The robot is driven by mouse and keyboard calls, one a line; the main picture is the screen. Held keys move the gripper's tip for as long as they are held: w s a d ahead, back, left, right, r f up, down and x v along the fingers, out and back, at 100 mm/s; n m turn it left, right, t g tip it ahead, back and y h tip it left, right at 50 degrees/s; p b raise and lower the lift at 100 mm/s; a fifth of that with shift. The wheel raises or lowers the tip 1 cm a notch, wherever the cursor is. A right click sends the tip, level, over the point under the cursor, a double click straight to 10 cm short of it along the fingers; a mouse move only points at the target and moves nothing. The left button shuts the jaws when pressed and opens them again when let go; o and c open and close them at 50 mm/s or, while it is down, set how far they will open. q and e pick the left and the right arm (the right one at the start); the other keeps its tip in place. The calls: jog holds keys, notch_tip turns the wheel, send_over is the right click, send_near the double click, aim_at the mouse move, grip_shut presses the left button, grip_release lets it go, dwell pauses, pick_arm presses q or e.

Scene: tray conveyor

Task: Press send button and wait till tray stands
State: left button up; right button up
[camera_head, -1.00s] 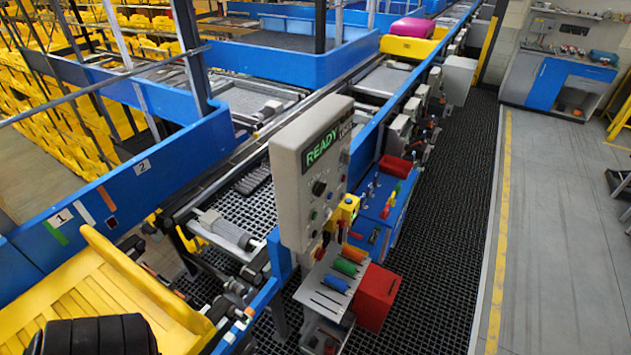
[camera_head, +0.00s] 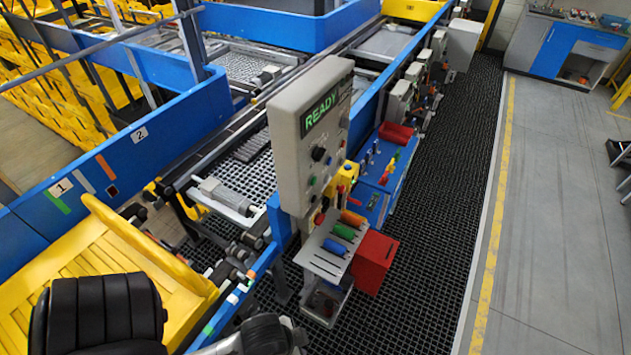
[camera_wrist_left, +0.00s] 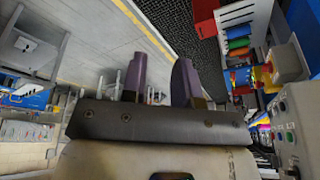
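The grey control box (camera_head: 303,150) stands upright right of the conveyor, its screen (camera_head: 321,108) reading READY in green. Small buttons and a dark knob sit below the screen; I cannot tell which is the send button. Part of the box shows at the right edge of the left wrist view (camera_wrist_left: 292,130). A yellow slatted tray (camera_head: 128,245) lies at the near left, with a black ribbed case-like object (camera_head: 98,312) at its near end. My left gripper (camera_wrist_left: 160,80) is open and empty, its purple fingers apart, clear of the box. My right gripper is not in view.
A shelf with coloured rolls (camera_head: 330,248) and a red bin (camera_head: 374,262) sit below the box. Blue conveyor walls (camera_head: 150,150) run along the left. A dark grated walkway (camera_head: 440,200) and grey floor (camera_head: 560,200) lie free on the right.

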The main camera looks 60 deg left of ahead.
pick_arm(q)
grip_shut()
dwell(1.4)
